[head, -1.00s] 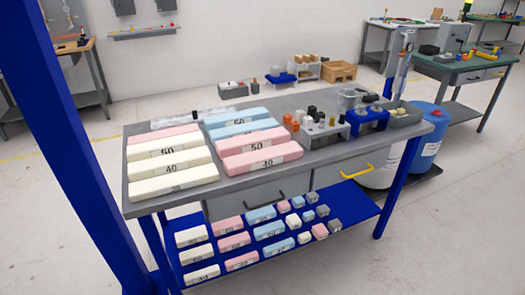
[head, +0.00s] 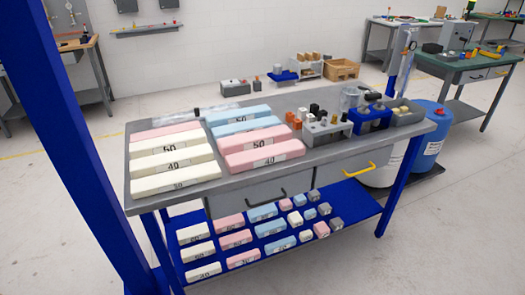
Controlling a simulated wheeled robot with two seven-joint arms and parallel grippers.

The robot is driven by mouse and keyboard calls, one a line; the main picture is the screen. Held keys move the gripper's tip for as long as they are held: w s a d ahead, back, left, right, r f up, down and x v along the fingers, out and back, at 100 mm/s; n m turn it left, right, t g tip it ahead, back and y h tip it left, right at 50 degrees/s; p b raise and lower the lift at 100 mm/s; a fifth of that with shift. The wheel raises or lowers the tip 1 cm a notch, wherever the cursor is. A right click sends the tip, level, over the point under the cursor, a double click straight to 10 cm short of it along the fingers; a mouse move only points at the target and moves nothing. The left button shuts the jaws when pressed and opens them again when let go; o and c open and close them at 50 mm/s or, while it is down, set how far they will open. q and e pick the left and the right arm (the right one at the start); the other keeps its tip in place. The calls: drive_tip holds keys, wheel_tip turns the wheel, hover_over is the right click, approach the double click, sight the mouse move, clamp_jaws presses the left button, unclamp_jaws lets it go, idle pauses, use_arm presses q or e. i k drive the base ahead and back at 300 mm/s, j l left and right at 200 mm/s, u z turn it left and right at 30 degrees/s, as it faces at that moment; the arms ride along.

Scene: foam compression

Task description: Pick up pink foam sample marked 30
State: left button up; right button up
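Long foam blocks lie on the grey tabletop (head: 385,144). A pink block marked 50 (head: 237,142) and a pink block marked 40 (head: 240,160) lie in the right column, in front of blue blocks (head: 232,113). In the left column, cream blocks marked 50 (head: 150,148), 40 (head: 145,164) and apparently 30 (head: 150,183) lie in front of an unlabelled-looking pink block (head: 160,131). The lower shelf holds smaller pink blocks (head: 226,220); their marks are too small to read surely. I cannot read a 30 on any pink block. Neither gripper is in view.
Weights and a small rack (head: 327,131), a blue stand (head: 372,118) and a grey bin (head: 408,113) crowd the table's right rear. A thick blue post (head: 75,140) rises at the left. Blue and white drums stand at the right. The front floor is clear.

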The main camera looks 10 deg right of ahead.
sight(186, 127)
drive_tip(key=i+l+u, duration=0.2)
drive_tip(key=i+u, duration=0.15)
drive_tip(key=i, duration=0.3)
drive_tip(key=i+l+u, duration=0.3)
drive_tip(key=i, duration=0.3)
drive_tip(key=i+l+u, duration=0.35)
drive_tip(key=i+l, duration=0.2)
drive_tip(key=k+l+z, duration=0.1)
drive_tip(key=k+l, duration=0.45)
